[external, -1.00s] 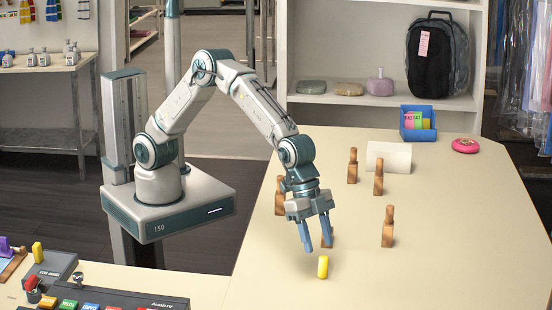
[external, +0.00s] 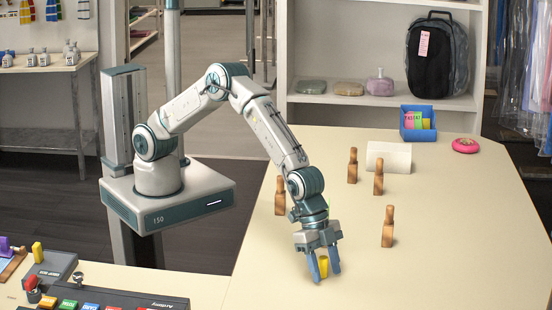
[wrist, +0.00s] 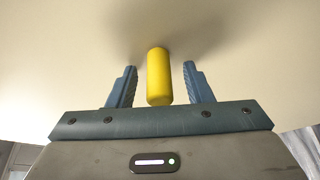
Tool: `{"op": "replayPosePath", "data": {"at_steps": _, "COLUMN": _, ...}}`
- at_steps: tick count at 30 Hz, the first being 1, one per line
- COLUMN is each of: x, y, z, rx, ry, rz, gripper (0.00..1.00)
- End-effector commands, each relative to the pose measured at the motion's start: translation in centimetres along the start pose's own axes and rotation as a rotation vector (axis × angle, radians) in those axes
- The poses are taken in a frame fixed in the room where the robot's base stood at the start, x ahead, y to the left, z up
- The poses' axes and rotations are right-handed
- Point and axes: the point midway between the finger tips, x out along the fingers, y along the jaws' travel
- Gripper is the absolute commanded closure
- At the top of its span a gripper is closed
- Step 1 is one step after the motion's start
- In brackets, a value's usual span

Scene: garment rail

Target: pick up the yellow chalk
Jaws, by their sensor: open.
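The yellow chalk (external: 323,267) is a short cylinder standing upright on the cream table, near its front. My gripper (external: 326,277) is lowered over it, with one blue finger on each side. In the wrist view the chalk (wrist: 159,77) stands between the two fingers of my gripper (wrist: 159,84). A gap shows on both sides of the chalk, so the fingers are open and apart from it. The upper part of the chalk is partly hidden by my gripper in the external view.
Several brown wooden bottle-shaped pieces stand around, including one to the right (external: 388,228) and one behind my arm (external: 280,196).

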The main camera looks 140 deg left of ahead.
Motion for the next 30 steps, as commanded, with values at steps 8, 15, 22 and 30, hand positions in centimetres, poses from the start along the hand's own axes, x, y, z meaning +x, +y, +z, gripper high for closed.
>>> {"op": "replayPosePath", "data": {"at_steps": 8, "x": 0.0, "y": 0.0, "z": 0.0, "rx": 0.0, "ry": 0.0, "rz": 0.0, "gripper": 1.0}}
{"op": "replayPosePath", "data": {"at_steps": 15, "x": -0.1, "y": 0.0, "z": 0.0, "rx": 0.0, "ry": 0.0, "rz": 0.0, "gripper": 1.0}}
{"op": "replayPosePath", "data": {"at_steps": 22, "x": -1.1, "y": 0.0, "z": -0.5, "rx": 0.001, "ry": 0.002, "rz": -0.001, "gripper": 1.0}}
{"op": "replayPosePath", "data": {"at_steps": 30, "x": -5.5, "y": 2.5, "z": -1.0, "rx": 0.006, "ry": 0.003, "rz": 0.001, "gripper": 1.0}}
